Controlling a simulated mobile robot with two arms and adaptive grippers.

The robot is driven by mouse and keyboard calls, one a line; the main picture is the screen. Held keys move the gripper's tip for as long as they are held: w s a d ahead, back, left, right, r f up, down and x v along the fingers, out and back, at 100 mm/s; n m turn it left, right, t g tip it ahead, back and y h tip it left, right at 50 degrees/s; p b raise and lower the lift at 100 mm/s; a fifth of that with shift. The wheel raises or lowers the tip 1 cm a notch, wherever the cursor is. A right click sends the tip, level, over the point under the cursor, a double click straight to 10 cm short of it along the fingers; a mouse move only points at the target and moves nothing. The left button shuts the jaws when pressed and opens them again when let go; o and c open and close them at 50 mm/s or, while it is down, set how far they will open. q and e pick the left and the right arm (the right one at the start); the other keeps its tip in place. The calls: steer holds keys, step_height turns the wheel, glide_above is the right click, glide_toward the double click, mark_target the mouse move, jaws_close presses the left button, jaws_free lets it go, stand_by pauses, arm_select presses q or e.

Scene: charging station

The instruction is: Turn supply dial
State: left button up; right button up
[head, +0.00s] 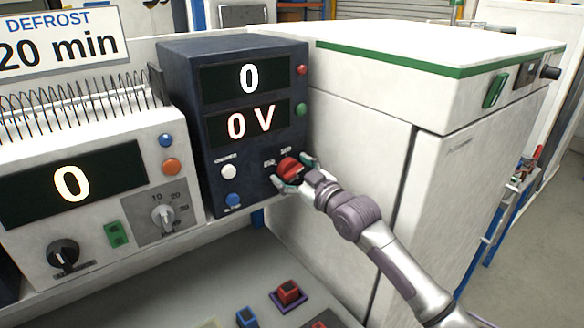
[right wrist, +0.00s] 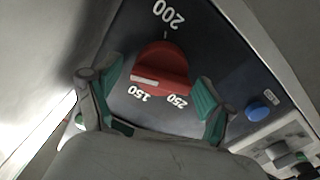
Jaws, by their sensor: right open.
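The supply dial (head: 289,167) is a red knob at the lower right of the dark blue supply unit (head: 180,110). The unit's displays read 0 and 0 V. In the right wrist view the dial (right wrist: 162,66) has a white mark on its lower left, near the label 150; labels 200 and 250 also show. My right gripper (head: 293,173) is open at the dial. In the wrist view its green-padded fingers (right wrist: 158,100) stand on either side of the knob's lower part, apparently with gaps; contact cannot be told. My left gripper is not in view.
A white unit (head: 105,152) with a 0 display and its own knobs stands left. A large white cabinet (head: 455,160) stands close on the right. Red (head: 288,292) and blue (head: 246,317) pieces lie on the grey bench below. A white button (head: 229,172) sits left of the dial.

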steer(key=c, duration=1.2)
steer(key=shift+o, duration=0.2)
steer(key=shift+f+n+b, duration=0.1)
steer(key=shift+n+b, duration=0.4)
steer(key=shift+n, duration=1.7)
steer(key=n, duration=0.3)
steer(key=shift+a+n, duration=0.1)
steer(key=shift+n, duration=0.2)
steer(key=shift+f+n, duration=0.1)
steer(key=shift+n, duration=1.3)
